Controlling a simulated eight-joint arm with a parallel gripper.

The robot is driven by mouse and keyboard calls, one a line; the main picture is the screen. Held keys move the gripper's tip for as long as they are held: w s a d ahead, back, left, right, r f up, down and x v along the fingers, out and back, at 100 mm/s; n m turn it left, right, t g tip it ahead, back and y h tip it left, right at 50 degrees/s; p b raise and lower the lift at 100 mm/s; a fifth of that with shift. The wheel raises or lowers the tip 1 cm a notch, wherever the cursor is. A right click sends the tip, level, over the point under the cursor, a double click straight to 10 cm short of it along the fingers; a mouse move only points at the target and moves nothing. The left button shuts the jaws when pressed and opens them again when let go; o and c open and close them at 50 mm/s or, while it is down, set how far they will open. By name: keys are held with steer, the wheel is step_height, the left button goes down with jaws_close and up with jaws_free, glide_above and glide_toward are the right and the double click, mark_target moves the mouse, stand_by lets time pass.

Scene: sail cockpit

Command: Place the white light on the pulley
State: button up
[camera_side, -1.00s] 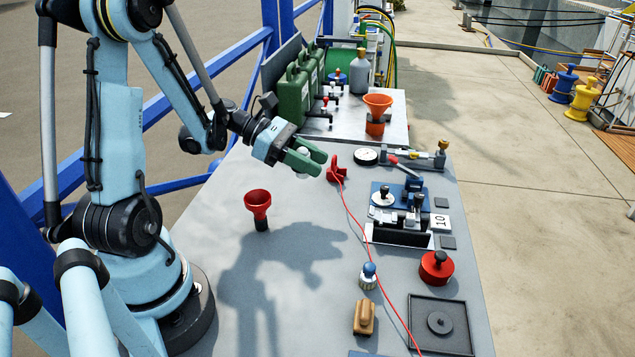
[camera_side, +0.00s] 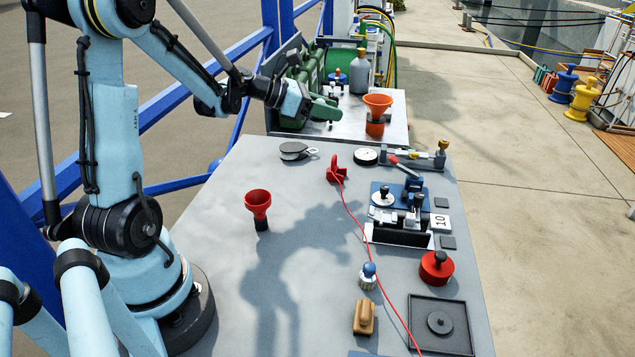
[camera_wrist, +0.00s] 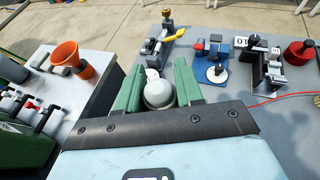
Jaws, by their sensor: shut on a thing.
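The white light (camera_wrist: 160,93) is a round white ball held between the green fingers of my gripper (camera_wrist: 158,88) in the wrist view. In the side view my gripper (camera_side: 328,110) is shut on it, raised near the far edge of the grey table, and the light is mostly hidden there. The pulley (camera_side: 294,151), a dark round block with a metal shackle, lies flat on the table's far left part. My gripper appears above and beyond the pulley in the side view, apart from it. I cannot make out the pulley in the wrist view.
A red funnel (camera_side: 258,207) stands nearer on the table. A red hook-shaped piece (camera_side: 337,170) with a red cord and a round dial (camera_side: 365,156) sit right of the pulley. An orange funnel (camera_side: 377,106), a grey bottle (camera_side: 360,76) and green canisters (camera_side: 297,92) stand on the back bench.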

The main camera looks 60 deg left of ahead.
steer(key=a+f, duration=0.2)
steer(key=a, duration=0.1)
steer(key=a+f, duration=0.2)
steer(key=a, duration=0.2)
steer(key=a+f, duration=0.2)
steer(key=a, duration=0.2)
steer(key=shift+s+a+f, duration=0.2)
steer(key=shift+a+f, duration=0.05)
steer(key=shift+f, duration=0.1)
steer(key=shift+a+f, duration=0.1)
steer(key=shift+f, duration=1.95)
steer(key=shift+f, duration=0.15)
steer(key=o, duration=1)
steer(key=shift+o, duration=0.2)
